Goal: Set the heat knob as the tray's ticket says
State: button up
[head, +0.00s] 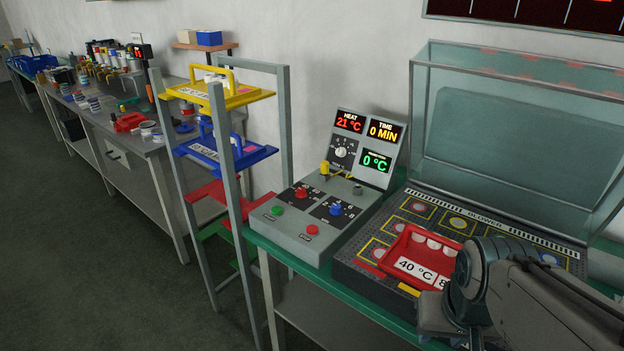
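The red tray (400,246) sits on the dark blower bed under the raised clear lid. Its white ticket (414,270) reads 40 °C, then a second field starting with 8, cut off by my arm. The grey control box (308,243) stands left of the bed. Its red HEAT display (349,121) reads 21 °C. A red knob (301,193) and a blue knob (336,210) are on its lower face, and a round dial (341,152) is on its upright panel. The knob labels are too small to read. My arm covers the lower right; its gripper fingers do not show.
The TIME display (384,131) reads 0 MIN and a green display (375,162) reads 0 °C. A green button (277,211) and a red button (312,230) sit near the box's front. A rack (221,150) with coloured trays stands left. The clear lid (520,130) rises behind the bed.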

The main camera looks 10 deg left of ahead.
aim_at(302, 193)
jog(key=k, duration=1.25)
jog(key=u, duration=0.55)
jog(key=i, duration=0.65)
jog(key=u, duration=0.7)
jog(key=i, duration=0.9)
jog(key=z, duration=0.85)
jog(key=i, duration=0.7)
jog(key=z, duration=0.7)
